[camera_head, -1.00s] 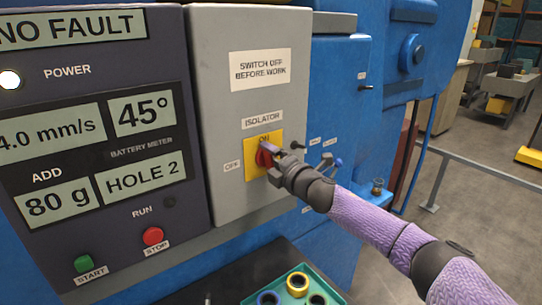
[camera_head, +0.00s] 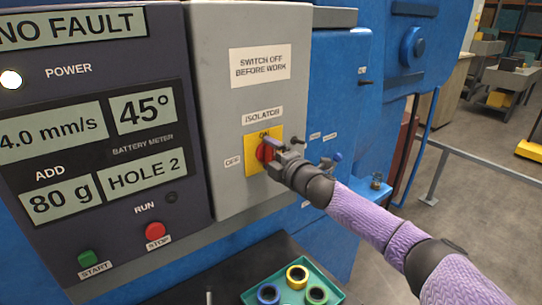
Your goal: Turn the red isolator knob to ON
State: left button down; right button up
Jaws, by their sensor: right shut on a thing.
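The red isolator knob (camera_head: 262,152) sits on a yellow plate (camera_head: 250,168) on the grey cabinet (camera_head: 245,110), under the ISOLATOR label. ON is marked above the knob and OFF to its left. My right gripper (camera_head: 269,149) comes in from the right and is shut on the knob. The fingers hide part of the knob, so its exact pointing direction is hard to tell. My left gripper is not in view.
The dark panel (camera_head: 150,190) at left reads NO FAULT, with a lit POWER lamp. Green START (camera_head: 86,257) and red STOP (camera_head: 155,231) buttons sit low on it. A green tray (camera_head: 250,297) with coloured rings stands below. A railing (camera_head: 480,160) is at right.

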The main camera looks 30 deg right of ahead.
jog(key=o, duration=1)
jog(key=shift+c, duration=0.2)
jog(key=s+b, duration=0.3)
jog(key=s, duration=0.7)
jog(key=shift+d+b, duration=0.4)
